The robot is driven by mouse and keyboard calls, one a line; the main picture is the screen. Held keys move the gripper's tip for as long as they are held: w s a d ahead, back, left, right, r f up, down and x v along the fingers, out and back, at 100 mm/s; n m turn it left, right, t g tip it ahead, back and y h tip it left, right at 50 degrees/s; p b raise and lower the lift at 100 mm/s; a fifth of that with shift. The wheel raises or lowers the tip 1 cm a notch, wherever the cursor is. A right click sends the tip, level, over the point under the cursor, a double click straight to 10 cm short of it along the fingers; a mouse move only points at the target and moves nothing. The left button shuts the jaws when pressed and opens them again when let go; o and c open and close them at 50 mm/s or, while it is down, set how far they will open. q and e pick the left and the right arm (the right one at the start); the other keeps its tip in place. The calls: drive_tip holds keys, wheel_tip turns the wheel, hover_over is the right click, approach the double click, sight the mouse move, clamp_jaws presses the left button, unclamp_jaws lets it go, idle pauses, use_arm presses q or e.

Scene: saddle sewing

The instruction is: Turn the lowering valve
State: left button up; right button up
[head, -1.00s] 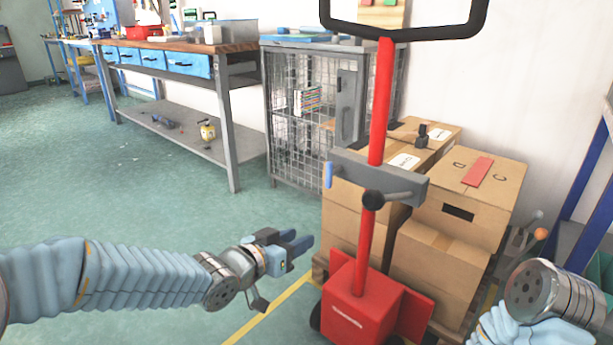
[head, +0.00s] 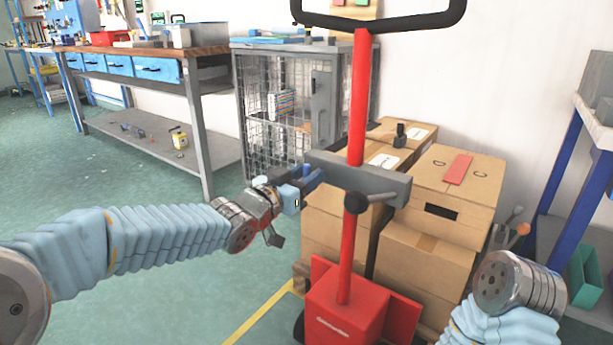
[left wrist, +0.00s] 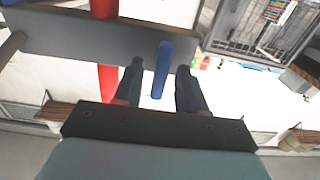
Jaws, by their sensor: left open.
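The red pallet jack (head: 343,310) stands in front of stacked boxes. A grey crossbar (head: 375,183) is fixed across its red post. In the left wrist view a blue lever (left wrist: 163,68), which looks like the lowering valve, hangs from the grey crossbar (left wrist: 95,43). My left gripper (head: 313,178) is at the crossbar's left end and mostly hides the lever in the head view. In the left wrist view my left gripper (left wrist: 159,75) is open, with one dark finger on each side of the lever. Contact cannot be told.
A black-knobbed lever (head: 356,202) sticks out below the crossbar. Cardboard boxes (head: 455,200) stand right behind the jack. A wire cage cabinet (head: 255,110) and a workbench (head: 150,50) stand behind left. The green floor (head: 100,185) at left is clear.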

use_arm(q)
drive_tip(key=shift+w+d, duration=0.25)
clamp_jaws()
